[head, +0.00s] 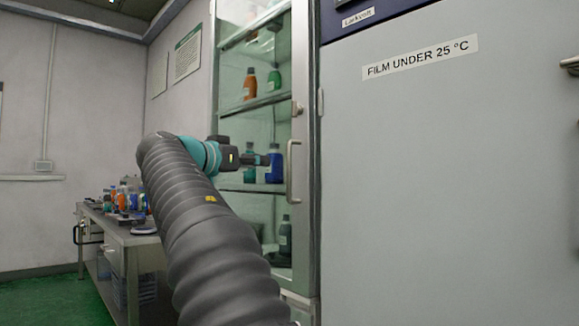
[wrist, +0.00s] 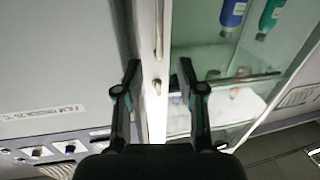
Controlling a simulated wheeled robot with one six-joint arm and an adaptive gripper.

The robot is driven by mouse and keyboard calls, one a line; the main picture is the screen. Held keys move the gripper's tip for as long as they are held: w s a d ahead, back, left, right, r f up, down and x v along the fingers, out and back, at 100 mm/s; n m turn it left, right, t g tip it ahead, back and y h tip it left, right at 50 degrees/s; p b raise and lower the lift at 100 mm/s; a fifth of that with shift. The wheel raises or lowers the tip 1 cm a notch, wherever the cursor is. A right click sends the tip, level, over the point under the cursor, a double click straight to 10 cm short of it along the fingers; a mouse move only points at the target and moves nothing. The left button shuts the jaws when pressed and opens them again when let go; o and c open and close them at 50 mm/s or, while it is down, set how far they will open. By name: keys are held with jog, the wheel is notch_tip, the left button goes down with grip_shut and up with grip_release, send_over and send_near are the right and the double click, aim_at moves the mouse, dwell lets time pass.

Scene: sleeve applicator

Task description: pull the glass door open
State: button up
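The glass door (head: 245,215) of a tall cabinet stands left of a grey cabinet and looks shut in its frame. Its vertical bar handle (head: 290,172) is on the door's right edge. My gripper (head: 265,160) is in front of the door, close to the left of the handle in the head view. The wrist view is upside down. There my gripper (wrist: 160,70) is open, its two fingers apart, with the pale door frame and the handle (wrist: 158,30) lying between them in the picture. I cannot tell whether either finger touches the handle.
The grey cabinet (head: 440,180) fills the right side. Bottles stand on shelves behind the glass, including a blue bottle (head: 274,165). A bench (head: 128,235) with several bottles stands at the left. Green floor (head: 45,300) is clear at lower left.

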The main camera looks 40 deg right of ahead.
aim_at(287, 164)
jog(key=p+x, duration=0.2)
jog(key=x, duration=1.1)
jog(key=shift+d, duration=0.4)
grip_shut()
